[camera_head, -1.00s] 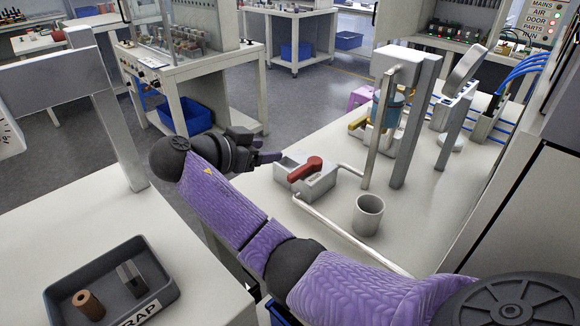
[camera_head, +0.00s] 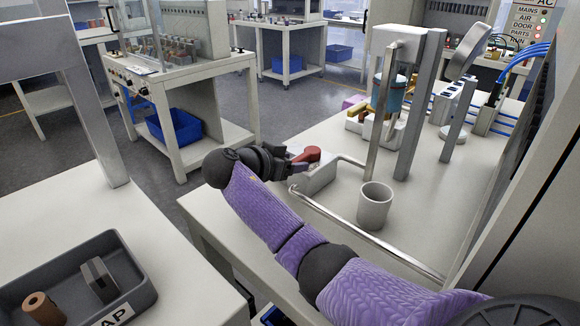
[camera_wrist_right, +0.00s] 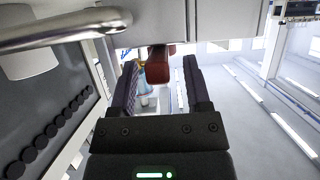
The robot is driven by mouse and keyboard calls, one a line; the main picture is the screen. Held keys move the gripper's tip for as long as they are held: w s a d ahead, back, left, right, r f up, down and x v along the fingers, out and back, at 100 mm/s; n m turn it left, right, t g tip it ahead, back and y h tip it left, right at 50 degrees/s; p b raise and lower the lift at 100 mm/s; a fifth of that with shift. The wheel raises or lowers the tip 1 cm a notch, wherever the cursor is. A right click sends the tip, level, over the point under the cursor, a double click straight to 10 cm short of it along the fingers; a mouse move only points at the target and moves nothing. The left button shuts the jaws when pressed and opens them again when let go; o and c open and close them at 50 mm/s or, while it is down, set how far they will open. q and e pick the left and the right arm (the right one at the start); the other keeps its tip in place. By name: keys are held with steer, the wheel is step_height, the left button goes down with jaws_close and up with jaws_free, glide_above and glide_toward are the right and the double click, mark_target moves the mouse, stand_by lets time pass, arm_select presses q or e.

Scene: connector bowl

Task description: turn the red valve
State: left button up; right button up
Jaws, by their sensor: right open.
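The red valve (camera_head: 308,155) is a red lever handle on top of a light grey box (camera_head: 318,178) on the right-hand table. My right gripper (camera_head: 287,160) is at the left side of the box, close to the handle. In the right wrist view, the red handle (camera_wrist_right: 159,64) shows between the tips of the two dark fingers of my right gripper (camera_wrist_right: 158,75). The fingers are spread apart, with a gap on each side of the handle. Part of the box is hidden behind the gripper in the head view. My left gripper is not in view.
A metal pipe (camera_head: 365,236) runs from the box along the table. A grey cup (camera_head: 374,206) stands to the right of the box. An upright metal post (camera_head: 420,105) stands behind the cup. A dark scrap tray (camera_head: 140,268) sits on the left table.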

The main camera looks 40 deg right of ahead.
steer(key=shift+d, duration=0.15)
steer(key=shift+c, duration=1)
jaws_close()
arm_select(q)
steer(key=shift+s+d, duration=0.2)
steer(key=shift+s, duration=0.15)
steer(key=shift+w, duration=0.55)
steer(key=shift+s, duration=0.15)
